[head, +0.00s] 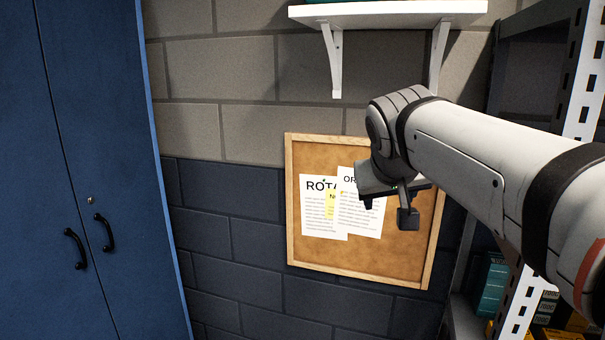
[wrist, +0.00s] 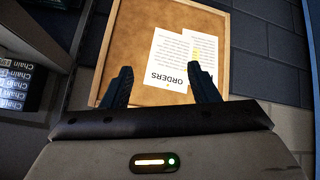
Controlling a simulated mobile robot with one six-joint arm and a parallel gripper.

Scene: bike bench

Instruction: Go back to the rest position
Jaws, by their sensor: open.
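My gripper (head: 388,208) is in the head view, held out in front of the cork board. In the wrist view my gripper (wrist: 166,88) shows two dark fingers spread apart with nothing between them. It is open and empty. My arm comes in from the right of the head view and hides the upper right part of the board. No rest position is marked in either view.
A cork board (head: 300,255) with pinned papers hangs on the block wall. A blue cabinet (head: 75,150) stands at the left. A white shelf (head: 390,12) is above. Metal shelving (head: 590,75) with boxes (head: 492,285) stands at the right, beside my arm.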

